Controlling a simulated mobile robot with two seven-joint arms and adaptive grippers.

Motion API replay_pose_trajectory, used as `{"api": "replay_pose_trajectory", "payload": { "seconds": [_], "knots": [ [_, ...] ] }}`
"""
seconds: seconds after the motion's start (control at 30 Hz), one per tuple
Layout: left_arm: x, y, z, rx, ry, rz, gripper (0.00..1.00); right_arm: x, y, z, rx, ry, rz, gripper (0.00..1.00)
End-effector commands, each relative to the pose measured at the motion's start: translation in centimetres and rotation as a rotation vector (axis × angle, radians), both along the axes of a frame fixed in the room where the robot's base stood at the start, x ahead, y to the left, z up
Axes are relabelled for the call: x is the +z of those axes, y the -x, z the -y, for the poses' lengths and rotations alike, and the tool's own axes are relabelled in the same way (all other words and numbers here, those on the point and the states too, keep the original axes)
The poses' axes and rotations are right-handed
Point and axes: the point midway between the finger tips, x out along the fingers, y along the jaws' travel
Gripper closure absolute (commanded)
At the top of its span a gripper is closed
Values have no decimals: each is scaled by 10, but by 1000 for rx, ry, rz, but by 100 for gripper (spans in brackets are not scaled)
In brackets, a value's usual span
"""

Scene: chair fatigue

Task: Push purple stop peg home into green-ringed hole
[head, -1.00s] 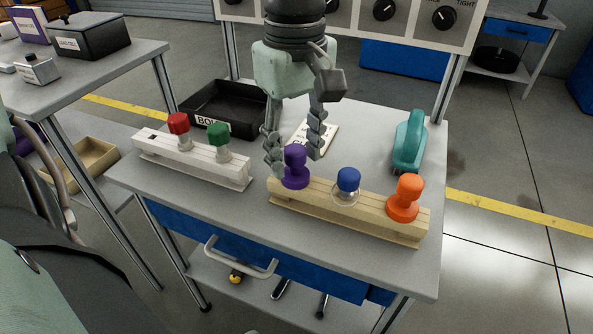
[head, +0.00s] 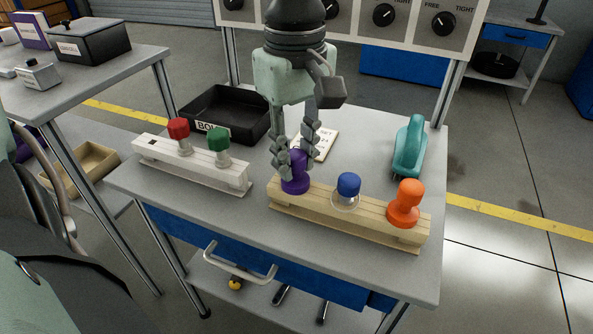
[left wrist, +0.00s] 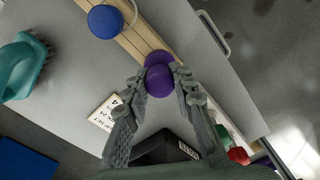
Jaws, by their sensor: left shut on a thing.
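The purple stop peg (head: 295,184) stands upright at the left end of the wooden rail (head: 378,226). My left gripper (head: 294,164) comes down from above and is shut on its upper part. In the left wrist view the purple peg (left wrist: 160,80) sits between the two fingertips (left wrist: 161,76). No green ring or open hole shows around the peg; its base and the rail just under it are partly hidden, so I cannot tell how deep it sits. My right gripper is not in view.
On the same rail stand a blue peg (head: 348,186) and an orange peg (head: 405,205). A pale rail (head: 192,166) with red and green knobs is at left. A black bin (head: 226,112), a card (head: 326,143) and a teal tool (head: 410,148) lie behind.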

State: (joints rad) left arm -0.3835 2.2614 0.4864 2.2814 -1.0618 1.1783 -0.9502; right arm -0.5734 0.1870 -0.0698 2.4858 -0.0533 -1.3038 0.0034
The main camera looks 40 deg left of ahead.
Motion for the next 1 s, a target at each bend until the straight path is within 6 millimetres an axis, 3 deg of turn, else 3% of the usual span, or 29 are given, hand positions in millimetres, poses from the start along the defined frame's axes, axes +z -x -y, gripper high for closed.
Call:
{"api": "replay_pose_trajectory", "payload": {
  "seconds": [1.0],
  "knots": [
    [36,0,0,0,0,1,100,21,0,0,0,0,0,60]
  ]
}}
